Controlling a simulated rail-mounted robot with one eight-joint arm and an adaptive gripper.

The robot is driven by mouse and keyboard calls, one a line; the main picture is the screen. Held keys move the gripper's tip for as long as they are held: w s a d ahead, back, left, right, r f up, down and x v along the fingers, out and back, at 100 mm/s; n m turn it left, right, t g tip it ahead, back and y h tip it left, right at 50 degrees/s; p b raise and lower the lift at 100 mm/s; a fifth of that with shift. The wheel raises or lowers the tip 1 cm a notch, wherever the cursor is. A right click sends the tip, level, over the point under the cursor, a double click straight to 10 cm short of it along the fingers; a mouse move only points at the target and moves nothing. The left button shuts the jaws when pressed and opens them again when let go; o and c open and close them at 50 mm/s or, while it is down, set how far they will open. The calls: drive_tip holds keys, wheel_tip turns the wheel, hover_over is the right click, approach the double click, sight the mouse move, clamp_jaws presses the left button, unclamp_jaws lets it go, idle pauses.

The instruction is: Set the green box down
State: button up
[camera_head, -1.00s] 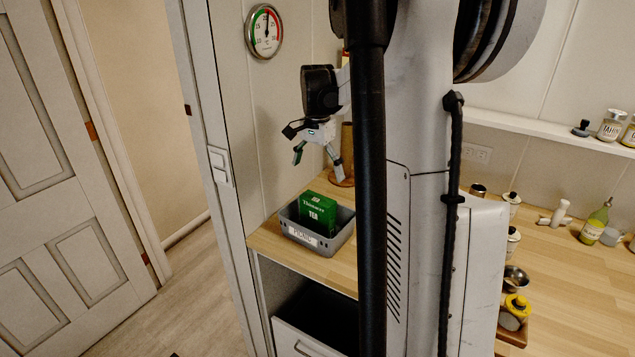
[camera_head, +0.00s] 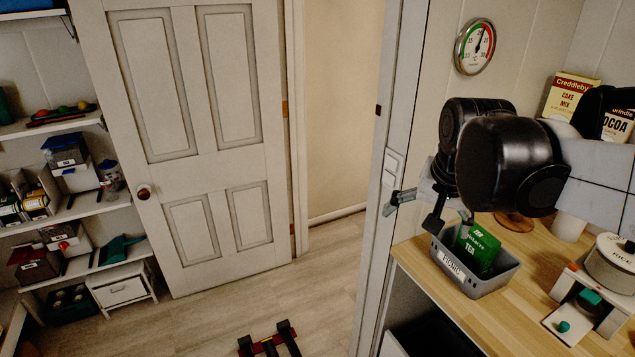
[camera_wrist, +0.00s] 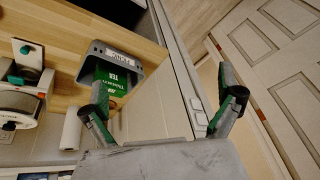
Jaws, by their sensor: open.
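The green tea box (camera_head: 478,251) stands in a grey bin (camera_head: 470,284) labelled PICNIC on the wooden counter, leaning a little. In the wrist view the green box (camera_wrist: 118,82) also shows inside the bin (camera_wrist: 128,57). My gripper (camera_head: 418,211) is above and to the left of the bin, clear of the box, partly hidden behind my arm. In the wrist view my gripper (camera_wrist: 162,98) has its two fingers spread wide, with nothing between them. One finger overlaps the lower edge of the box in that picture.
A scale with a rice tin (camera_head: 611,262) stands on the counter (camera_head: 530,290) right of the bin. Cake mix (camera_head: 570,97) and cocoa boxes stand behind my arm. A door frame (camera_head: 385,190) rises close left of my gripper. Shelves with goods (camera_head: 75,200) stand far left.

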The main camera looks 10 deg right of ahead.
drive_tip(key=s+a+f+n+t+y, duration=0.1)
drive_tip(key=s+a+f+n, duration=0.3)
drive_tip(key=s+a, duration=0.5)
drive_tip(key=shift+a+n+t, duration=0.25)
drive_tip(key=shift+n+t, duration=0.65)
drive_tip(key=shift+n, duration=0.1)
drive_tip(key=shift+f, duration=0.15)
